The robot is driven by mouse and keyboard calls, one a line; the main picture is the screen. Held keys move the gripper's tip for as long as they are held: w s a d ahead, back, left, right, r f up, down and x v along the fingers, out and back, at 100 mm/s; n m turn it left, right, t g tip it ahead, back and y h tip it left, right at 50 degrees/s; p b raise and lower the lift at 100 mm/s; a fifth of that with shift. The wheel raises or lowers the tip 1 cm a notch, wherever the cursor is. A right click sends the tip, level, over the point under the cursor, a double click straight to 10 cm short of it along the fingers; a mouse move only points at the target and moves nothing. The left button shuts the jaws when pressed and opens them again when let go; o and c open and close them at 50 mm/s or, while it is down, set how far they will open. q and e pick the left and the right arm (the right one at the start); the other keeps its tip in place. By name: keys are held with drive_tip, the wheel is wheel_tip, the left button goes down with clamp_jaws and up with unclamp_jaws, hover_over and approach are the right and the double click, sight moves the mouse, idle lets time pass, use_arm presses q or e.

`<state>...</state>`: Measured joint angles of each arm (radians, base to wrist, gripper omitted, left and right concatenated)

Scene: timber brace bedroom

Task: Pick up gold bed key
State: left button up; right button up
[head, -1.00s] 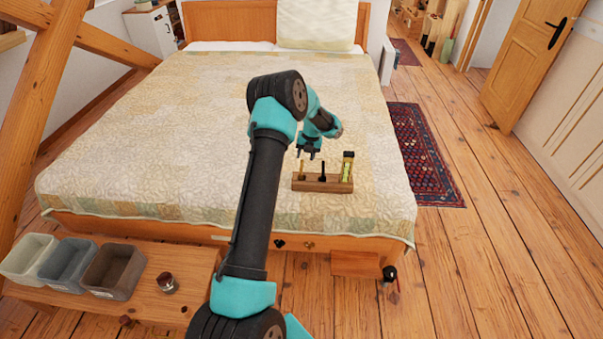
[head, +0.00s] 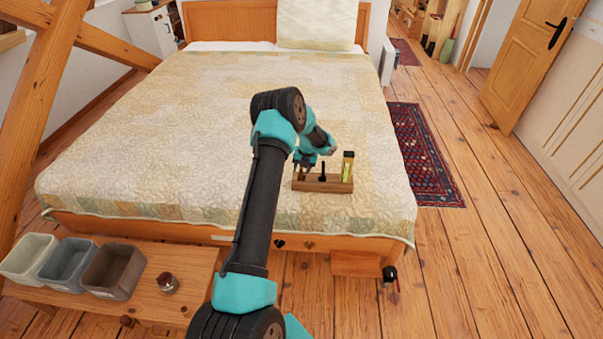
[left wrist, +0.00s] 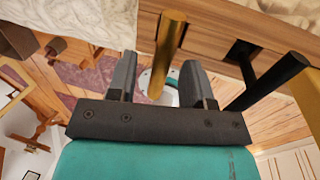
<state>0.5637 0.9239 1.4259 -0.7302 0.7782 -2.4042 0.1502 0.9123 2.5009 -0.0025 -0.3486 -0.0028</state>
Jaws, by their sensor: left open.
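The gold bed key (left wrist: 166,50) is a gold rod rising from the left end of a wooden block (head: 325,185) on the bed. In the left wrist view it stands between the two open fingers of my left gripper (left wrist: 157,62), with a gap showing on both sides. In the head view my left gripper (head: 304,165) is at the block's left end and mostly hides the gold key. A black key (head: 322,171) stands in the middle of the block; it also shows in the left wrist view (left wrist: 268,80). My right gripper is not in view.
A yellow, black-topped piece (head: 347,168) stands at the block's right end. The bed (head: 150,130) is otherwise clear around the block. Several bins (head: 112,270) and a small jar (head: 167,282) are on a wooden bench (head: 190,265) at lower left.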

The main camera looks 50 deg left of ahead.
use_arm(q)
drive_tip(key=shift+s+a+f, duration=0.1)
drive_tip(key=shift+a+f, duration=0.05)
drive_tip(key=shift+f, duration=0.6)
drive_tip(key=shift+s+a+f, duration=0.1)
drive_tip(key=shift+f, duration=0.6)
drive_tip(key=shift+c, duration=0.2)
clamp_jaws()
